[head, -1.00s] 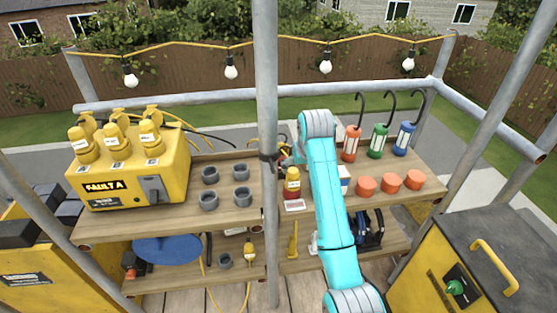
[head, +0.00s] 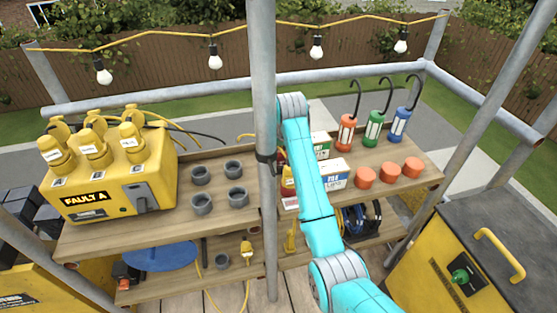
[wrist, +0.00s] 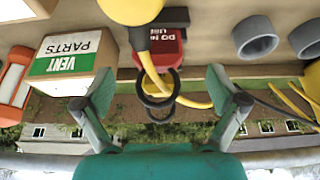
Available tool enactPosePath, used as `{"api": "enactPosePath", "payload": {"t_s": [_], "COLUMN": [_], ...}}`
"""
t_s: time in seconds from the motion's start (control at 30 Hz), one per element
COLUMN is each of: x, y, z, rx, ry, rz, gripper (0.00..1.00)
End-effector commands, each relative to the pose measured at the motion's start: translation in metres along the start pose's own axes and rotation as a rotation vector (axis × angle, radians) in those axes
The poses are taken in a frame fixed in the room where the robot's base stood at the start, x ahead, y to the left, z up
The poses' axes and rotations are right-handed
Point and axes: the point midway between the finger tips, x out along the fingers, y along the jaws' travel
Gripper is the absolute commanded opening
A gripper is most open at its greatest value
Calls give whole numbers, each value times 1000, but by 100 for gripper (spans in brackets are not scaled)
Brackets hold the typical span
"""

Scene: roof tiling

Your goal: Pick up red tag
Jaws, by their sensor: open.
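The red tag (wrist: 168,48) with white lettering shows upside down near the top middle of the wrist view. A yellow rounded thing (wrist: 130,8) partly covers its upper part. Two black rings (wrist: 158,98) hang at its lower edge in the picture, with a yellow cord across them. My gripper (wrist: 160,88) is open, its two fingers spread to either side of the rings and apart from them, with nothing held. In the head view the gripper and the tag are hidden behind my arm and the upright pole.
The pole (head: 264,120) stands close to my arm. A green-and-white vent parts box (wrist: 73,60) is beside one finger; grey cups (wrist: 256,38) are on the other side. Orange cups (head: 391,172) and hooked lamps (head: 375,130) stand on the shelf's right. A yellow fault box (head: 100,190) is at left.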

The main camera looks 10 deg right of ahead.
Motion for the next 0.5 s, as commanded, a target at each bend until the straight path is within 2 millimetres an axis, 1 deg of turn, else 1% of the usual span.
{"api": "enactPosePath", "payload": {"t_s": [0.17,0.4,0.5], "x": [10,42,52], "y": [1,3,3], "z": [-1,-6,-6], "rx": [0,0,0], "ry": [-1,-4,-2], "rz": [0,0,0], "gripper": [96,96,96]}}
